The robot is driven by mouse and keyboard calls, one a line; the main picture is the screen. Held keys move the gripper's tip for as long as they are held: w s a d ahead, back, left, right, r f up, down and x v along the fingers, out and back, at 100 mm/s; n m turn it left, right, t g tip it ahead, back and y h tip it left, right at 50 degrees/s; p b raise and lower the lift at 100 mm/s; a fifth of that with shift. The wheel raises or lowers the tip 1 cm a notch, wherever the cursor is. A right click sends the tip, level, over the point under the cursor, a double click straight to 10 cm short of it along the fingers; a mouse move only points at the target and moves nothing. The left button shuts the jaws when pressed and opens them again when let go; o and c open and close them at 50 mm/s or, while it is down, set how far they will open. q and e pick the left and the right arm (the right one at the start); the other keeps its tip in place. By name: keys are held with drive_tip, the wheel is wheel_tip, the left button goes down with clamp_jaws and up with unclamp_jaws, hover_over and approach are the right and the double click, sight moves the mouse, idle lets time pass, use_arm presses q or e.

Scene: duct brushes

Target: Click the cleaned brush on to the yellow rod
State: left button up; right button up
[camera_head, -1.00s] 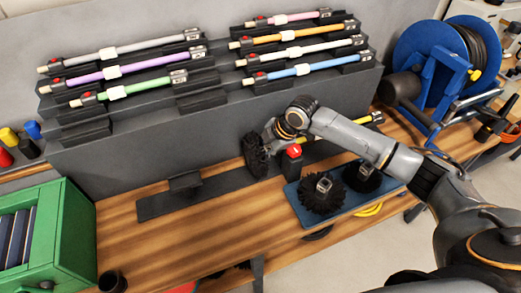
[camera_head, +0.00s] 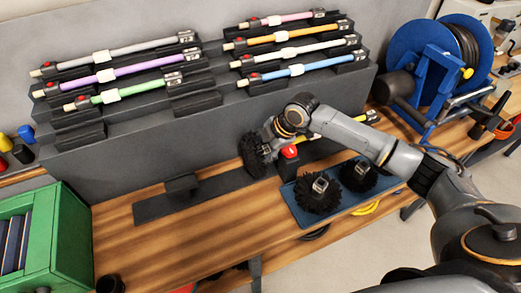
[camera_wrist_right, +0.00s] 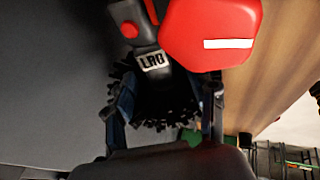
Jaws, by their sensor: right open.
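A black bristle brush (camera_head: 252,157) stands on its side at the left end of the yellow rod (camera_head: 318,127), on a dark holder strip. The rod is mostly hidden behind my right arm; its far end (camera_head: 369,117) shows beyond the arm. My right gripper (camera_head: 268,142) is at the brush. In the right wrist view its open fingers stand either side of the bristles (camera_wrist_right: 165,100). A dark coupling with a red button and a label (camera_wrist_right: 153,60) meets the brush there; I cannot tell whether it is locked. My left gripper is out of view.
A red-topped black block (camera_head: 289,154) stands close beside the gripper and looms large in the wrist view (camera_wrist_right: 210,35). A blue tray (camera_head: 343,208) holds two more brushes. Coloured rods lie on the rack behind.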

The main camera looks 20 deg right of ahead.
drive_tip(key=v, duration=1.1)
drive_tip(key=s+a+f+m, duration=0.6)
drive_tip(key=s+a+f, duration=0.5)
drive_tip(key=s+a, duration=0.15)
drive_tip(key=s+d+f+m+h, duration=0.2)
drive_tip(key=s+d+m, duration=0.2)
drive_tip(key=s+m, duration=0.3)
drive_tip(key=s+d+f+m+h, duration=0.15)
drive_tip(key=s+d+m, duration=0.25)
drive_tip(key=s, duration=0.5)
wheel_tip(320, 180, down, 28)
drive_tip(key=s+g, duration=0.1)
drive_tip(key=g, duration=0.1)
drive_tip(key=s+d+f+g, duration=0.1)
drive_tip(key=s+d+f, duration=0.2)
drive_tip(key=s+f, duration=1.1)
drive_tip(key=shift+s+f, duration=0.25)
drive_tip(key=shift+s, duration=0.95)
